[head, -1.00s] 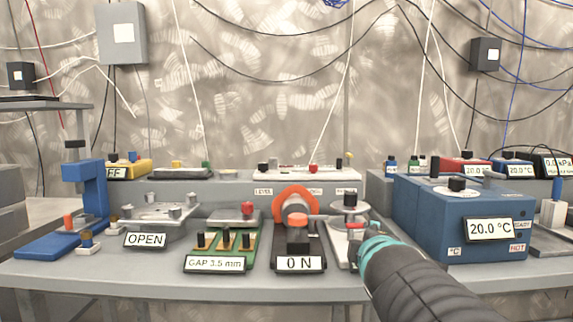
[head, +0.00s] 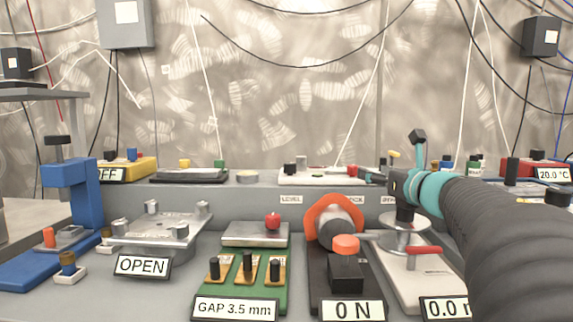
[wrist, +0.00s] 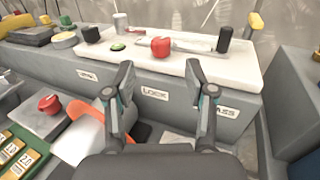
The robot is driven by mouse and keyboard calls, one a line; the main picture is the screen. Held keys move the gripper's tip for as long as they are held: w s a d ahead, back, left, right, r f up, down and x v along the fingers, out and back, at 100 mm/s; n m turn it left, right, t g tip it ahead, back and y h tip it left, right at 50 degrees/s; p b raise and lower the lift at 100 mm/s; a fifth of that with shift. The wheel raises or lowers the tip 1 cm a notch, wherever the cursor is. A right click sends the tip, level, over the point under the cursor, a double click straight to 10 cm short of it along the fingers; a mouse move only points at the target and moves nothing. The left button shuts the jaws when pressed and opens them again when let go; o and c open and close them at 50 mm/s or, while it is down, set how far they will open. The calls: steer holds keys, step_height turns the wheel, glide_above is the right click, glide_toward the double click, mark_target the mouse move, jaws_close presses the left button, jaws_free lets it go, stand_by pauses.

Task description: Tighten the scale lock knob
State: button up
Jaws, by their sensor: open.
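A white scale plate (head: 318,178) lies on the raised back ledge, and it fills the upper middle of the wrist view (wrist: 215,72). A red knob (wrist: 160,46) stands on it behind the label reading LOCK (wrist: 155,94); it shows small in the head view (head: 352,168). A black knob (wrist: 224,38) is at the plate's right end and another (wrist: 91,34) at its left. My gripper (wrist: 158,78) is open and empty, its two fingers spread in front of the red knob, apart from it. In the head view my gripper (head: 395,158) is above the bench, near the ledge.
An orange ring device (head: 333,212) with an "0 N" display stands below on the bench. A green gauge board (head: 248,285) and an "OPEN" metal fixture (head: 160,230) are to the left. A round-topped stand (head: 404,238) is under my arm.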

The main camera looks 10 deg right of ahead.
mark_target(356, 167)
steer(key=w, duration=0.6)
steer(key=w+a+p, duration=0.1)
steer(key=w, duration=0.3)
jaws_close()
